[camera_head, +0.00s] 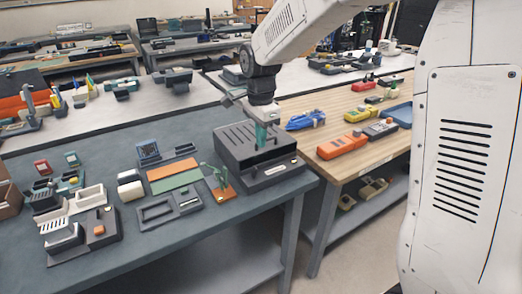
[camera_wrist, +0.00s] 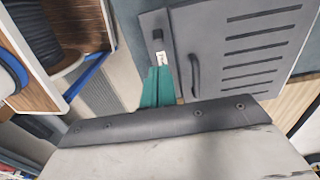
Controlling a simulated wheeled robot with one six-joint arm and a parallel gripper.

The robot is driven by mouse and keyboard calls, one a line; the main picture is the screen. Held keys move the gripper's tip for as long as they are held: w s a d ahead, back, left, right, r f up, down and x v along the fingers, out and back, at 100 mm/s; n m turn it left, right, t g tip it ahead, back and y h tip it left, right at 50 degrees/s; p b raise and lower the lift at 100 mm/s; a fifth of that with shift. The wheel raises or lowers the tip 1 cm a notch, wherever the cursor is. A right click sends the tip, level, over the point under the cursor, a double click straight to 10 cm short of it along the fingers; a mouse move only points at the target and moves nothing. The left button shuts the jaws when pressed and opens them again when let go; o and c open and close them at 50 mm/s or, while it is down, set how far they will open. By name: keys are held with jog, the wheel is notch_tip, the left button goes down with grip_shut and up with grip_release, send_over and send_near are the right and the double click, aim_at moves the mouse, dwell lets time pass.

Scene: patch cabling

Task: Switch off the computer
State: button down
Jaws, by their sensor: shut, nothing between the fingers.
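The computer, which I take to be the dark grey box (camera_head: 236,137) with a slotted top, sits at the right end of the blue-grey bench. Its front carries a white label (camera_head: 275,170) and a small pale spot near the right corner. In the wrist view the box (camera_wrist: 225,20) shows slots, a black handle (camera_wrist: 194,74), a small black square (camera_wrist: 157,34) and the label (camera_wrist: 161,58). My gripper (camera_head: 262,143), with teal fingers, is shut and empty at the box. In the wrist view the fingertips (camera_wrist: 160,72) are near the label; contact cannot be told.
Small trays and devices lie left of the box, with an orange-and-green board (camera_head: 176,179) close by. A wooden bench (camera_head: 345,165) to the right holds an orange device (camera_head: 342,145) and a blue one (camera_head: 306,120).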

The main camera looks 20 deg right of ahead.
send_near(262, 175)
notch_tip(262, 175, down, 5)
jog(key=shift+w+a+f, duration=0.1)
jog(key=shift+a+f, duration=0.05)
jog(key=shift+f, duration=0.05)
dwell(0.5)
